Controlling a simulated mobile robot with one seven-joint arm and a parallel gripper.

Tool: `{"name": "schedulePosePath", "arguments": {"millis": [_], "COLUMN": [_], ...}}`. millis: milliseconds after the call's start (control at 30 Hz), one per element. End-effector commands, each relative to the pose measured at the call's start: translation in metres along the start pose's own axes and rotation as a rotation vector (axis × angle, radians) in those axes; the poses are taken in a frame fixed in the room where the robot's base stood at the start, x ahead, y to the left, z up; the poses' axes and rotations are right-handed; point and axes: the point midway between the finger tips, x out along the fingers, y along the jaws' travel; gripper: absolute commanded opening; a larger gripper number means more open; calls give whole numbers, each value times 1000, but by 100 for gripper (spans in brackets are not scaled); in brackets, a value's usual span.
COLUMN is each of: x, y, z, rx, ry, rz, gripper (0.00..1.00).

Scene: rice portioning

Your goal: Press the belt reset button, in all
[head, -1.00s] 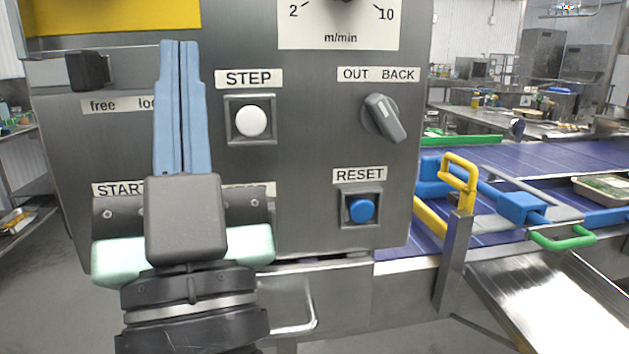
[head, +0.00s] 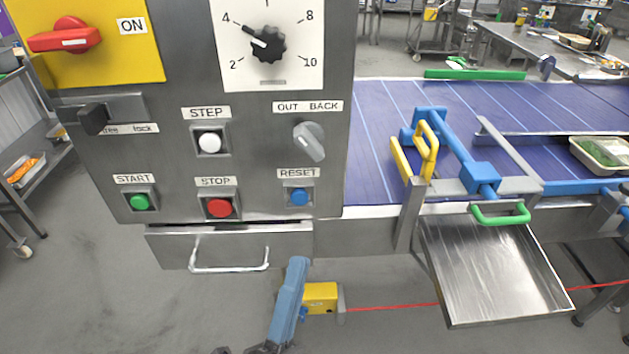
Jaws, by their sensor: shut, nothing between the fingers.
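The blue RESET button (head: 299,196) sits in a square dark frame at the lower right of the grey control panel (head: 262,232), under its RESET label (head: 298,173). Nothing covers it. My gripper (head: 298,262) shows at the bottom middle, its blue fingers shut together and empty. The rest of my arm is mostly cut off by the lower edge.
Beside RESET are the red STOP button (head: 219,208), green START (head: 139,202), white STEP (head: 209,142) and the OUT/BACK knob (head: 309,141). A drawer handle (head: 230,268) juts out below. The blue belt (head: 375,165) and a metal chute (head: 495,270) lie right.

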Motion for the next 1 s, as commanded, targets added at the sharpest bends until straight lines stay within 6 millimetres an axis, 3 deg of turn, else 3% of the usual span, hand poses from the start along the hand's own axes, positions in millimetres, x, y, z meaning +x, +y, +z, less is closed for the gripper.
{"name": "schedulePosePath", "arguments": {"millis": [467,1000], "x": [1,47], "y": [4,40], "z": [1,36], "rx": [0,0], "ry": [4,6], "rz": [1,0], "gripper": [0,0]}}
